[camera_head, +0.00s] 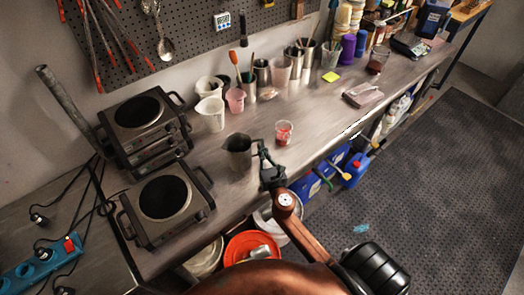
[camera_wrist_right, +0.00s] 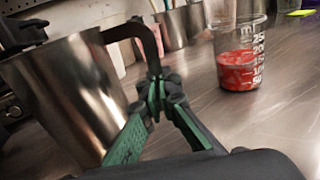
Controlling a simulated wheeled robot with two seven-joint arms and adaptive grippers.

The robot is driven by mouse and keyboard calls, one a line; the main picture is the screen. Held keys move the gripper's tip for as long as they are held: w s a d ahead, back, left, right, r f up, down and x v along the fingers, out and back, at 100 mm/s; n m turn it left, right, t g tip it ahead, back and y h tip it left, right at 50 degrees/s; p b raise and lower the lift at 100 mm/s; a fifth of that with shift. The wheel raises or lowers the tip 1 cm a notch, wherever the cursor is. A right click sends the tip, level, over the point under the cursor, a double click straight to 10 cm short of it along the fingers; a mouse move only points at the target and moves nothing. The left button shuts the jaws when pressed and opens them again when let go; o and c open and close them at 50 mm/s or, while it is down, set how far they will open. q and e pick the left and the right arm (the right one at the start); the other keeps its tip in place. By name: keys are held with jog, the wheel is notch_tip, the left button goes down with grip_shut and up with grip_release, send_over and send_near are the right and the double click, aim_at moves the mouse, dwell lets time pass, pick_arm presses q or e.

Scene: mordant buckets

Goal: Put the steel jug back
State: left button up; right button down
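The steel jug (camera_head: 238,153) is upright at the front part of the bench, right of the hot plates. I cannot tell whether its base touches the bench. In the right wrist view the jug (camera_wrist_right: 72,92) fills the left side, with its handle (camera_wrist_right: 152,45) arching toward my gripper. My right gripper (camera_head: 263,158) is at the handle, on the jug's right side. Its green-padded fingers (camera_wrist_right: 158,92) close together around the handle's lower end, which they partly hide. My left gripper is not in view.
A beaker with red contents (camera_head: 284,133) stands close right of the jug; it also shows in the wrist view (camera_wrist_right: 240,62). Hot plates (camera_head: 165,198) stand left. Plastic jugs (camera_head: 210,112) and steel cups stand behind.

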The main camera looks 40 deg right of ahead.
jog(key=c, duration=2.7)
grip_release()
jog(key=shift+f, duration=0.15)
jog(key=o, duration=0.5)
jog(key=shift+o, duration=0.2)
jog(key=shift+r, duration=0.35)
jog(key=b+v, duration=0.1)
jog(key=v, duration=0.9)
jog(key=shift+s+a+f, duration=0.15)
jog(key=shift+s, duration=0.25)
jog(key=shift+s+a, duration=0.2)
jog(key=shift+s, duration=0.4)
